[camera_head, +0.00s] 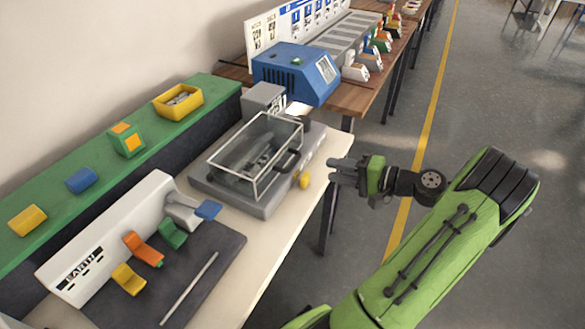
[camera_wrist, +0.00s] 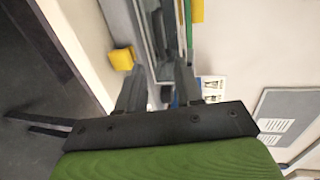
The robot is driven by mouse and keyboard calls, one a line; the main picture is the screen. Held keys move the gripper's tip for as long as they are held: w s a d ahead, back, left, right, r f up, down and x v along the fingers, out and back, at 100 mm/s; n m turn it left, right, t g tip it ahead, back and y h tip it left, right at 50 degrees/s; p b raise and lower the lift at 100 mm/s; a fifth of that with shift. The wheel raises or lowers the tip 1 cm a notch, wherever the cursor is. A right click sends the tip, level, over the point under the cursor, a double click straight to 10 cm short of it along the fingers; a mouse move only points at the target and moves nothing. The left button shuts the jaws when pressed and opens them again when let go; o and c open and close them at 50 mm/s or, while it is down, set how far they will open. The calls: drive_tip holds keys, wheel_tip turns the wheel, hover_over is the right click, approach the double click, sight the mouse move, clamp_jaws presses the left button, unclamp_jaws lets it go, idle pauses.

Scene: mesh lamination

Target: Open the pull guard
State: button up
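The pull guard (camera_head: 250,178) is a clear box with a white wire frame on a grey machine base (camera_head: 225,195). It appears lowered over a dark fixture, with a dark handle (camera_head: 287,161) on its right side. My gripper (camera_head: 332,172) is in the air to the right of the machine, past the yellow knob (camera_head: 304,180), and apart from the handle. In the wrist view the two fingers of my gripper (camera_wrist: 157,80) are spread with nothing held between them. The yellow knob (camera_wrist: 122,58) shows at the upper left there; the guard is hard to make out.
A blue machine (camera_head: 290,75) stands behind the guard. A dark mat with coloured clips (camera_head: 172,235) and a thin rod (camera_head: 190,288) lies in front. A green shelf (camera_head: 60,175) runs along the left. Open floor (camera_head: 480,90) lies to the right.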

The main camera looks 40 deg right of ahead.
sight(294, 161)
drive_tip(key=b+x, duration=0.3)
drive_tip(key=x, duration=0.9)
drive_tip(key=shift+w+a+f, duration=0.1)
drive_tip(key=shift+w+a, duration=0.1)
clamp_jaws()
